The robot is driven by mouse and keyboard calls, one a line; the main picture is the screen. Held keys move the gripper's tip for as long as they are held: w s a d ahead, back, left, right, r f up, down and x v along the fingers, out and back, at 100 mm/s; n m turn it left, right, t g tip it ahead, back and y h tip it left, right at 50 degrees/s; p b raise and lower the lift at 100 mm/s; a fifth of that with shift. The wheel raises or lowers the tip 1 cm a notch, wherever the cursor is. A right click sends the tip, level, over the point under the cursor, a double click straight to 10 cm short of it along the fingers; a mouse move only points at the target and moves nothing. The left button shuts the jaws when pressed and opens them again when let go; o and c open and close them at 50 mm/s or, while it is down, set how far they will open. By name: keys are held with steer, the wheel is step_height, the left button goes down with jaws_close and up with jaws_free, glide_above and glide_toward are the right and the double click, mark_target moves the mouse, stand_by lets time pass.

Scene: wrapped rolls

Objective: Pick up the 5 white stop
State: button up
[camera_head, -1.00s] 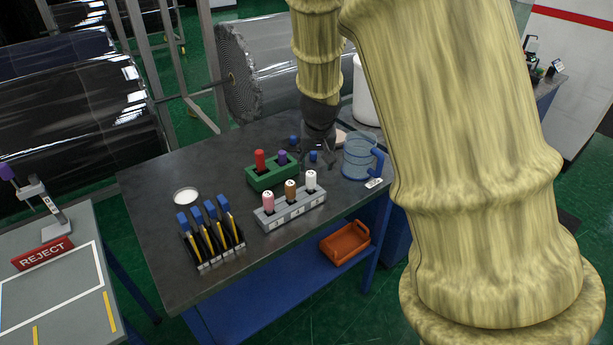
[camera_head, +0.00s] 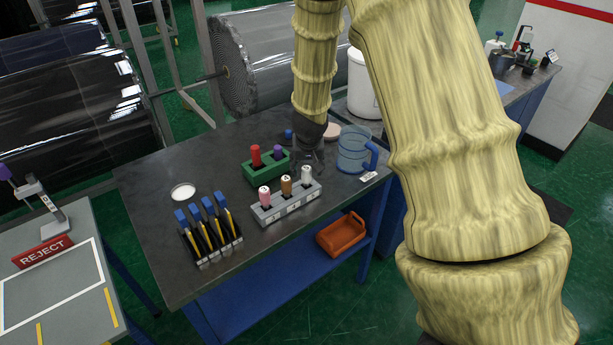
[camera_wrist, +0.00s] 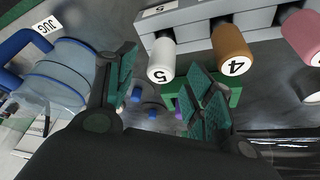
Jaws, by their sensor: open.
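The white stop marked 5 (camera_head: 306,174) stands upright at the right end of a grey rack (camera_head: 291,206) on the dark table. A brown stop (camera_head: 286,186) and a pink stop (camera_head: 265,196) stand beside it in the same rack. My gripper (camera_head: 308,160) is just behind the white stop. In the wrist view my gripper (camera_wrist: 160,64) has its fingers spread, and the white stop (camera_wrist: 161,60) shows between their tips, with the brown stop marked 4 (camera_wrist: 231,50) to the right. I cannot tell whether either finger touches the white stop.
A green rack (camera_head: 266,171) with a red and a purple stop sits behind and left of the grey one. A clear blue jug (camera_head: 353,150) stands close on the right. Blue-topped tools (camera_head: 209,230) stand at the front left.

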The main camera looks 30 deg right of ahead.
steer(key=shift+x, duration=1.2)
steer(key=c, duration=1.2)
steer(key=shift+o, duration=0.2)
steer(key=shift+r, duration=0.1)
